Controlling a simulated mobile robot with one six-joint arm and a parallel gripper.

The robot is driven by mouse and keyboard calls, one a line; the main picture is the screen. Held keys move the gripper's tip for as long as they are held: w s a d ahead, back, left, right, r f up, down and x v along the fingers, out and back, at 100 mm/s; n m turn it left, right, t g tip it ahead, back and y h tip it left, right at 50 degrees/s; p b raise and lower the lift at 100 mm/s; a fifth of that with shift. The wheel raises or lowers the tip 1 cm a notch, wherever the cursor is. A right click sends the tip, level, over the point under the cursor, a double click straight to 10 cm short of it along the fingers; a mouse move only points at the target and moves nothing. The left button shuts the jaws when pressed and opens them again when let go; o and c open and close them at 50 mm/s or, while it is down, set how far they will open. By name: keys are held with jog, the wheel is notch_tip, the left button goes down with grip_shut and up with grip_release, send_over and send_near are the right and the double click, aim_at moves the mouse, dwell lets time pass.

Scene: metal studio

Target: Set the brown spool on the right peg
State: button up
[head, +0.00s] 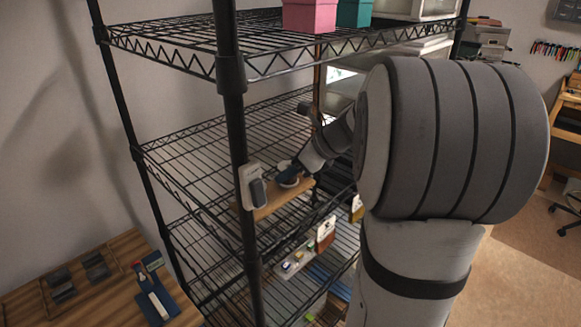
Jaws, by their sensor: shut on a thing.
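The spool itself is too small and hidden to make out. A pale round thing (287,184) shows at the gripper's tip, just above or on the board. I cannot make out the right peg or any other peg. My arm hides much of the shelf to the right.
A black post (237,130) of the wire rack stands close to the board's left, with a white and grey device (252,186) beside it. A pink box (309,15) and a teal box (353,12) stand on the shelf above. A wooden table (110,260) is at lower left.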

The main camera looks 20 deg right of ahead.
jog(key=o, duration=1)
jog(key=shift+o, duration=0.2)
jog(key=shift+r, duration=0.15)
jog(key=b+v, duration=0.1)
jog(key=v, duration=1)
jog(key=shift+s+d+r, duration=0.2)
jog(key=shift+s+r, duration=0.05)
jog(key=shift+r, duration=0.05)
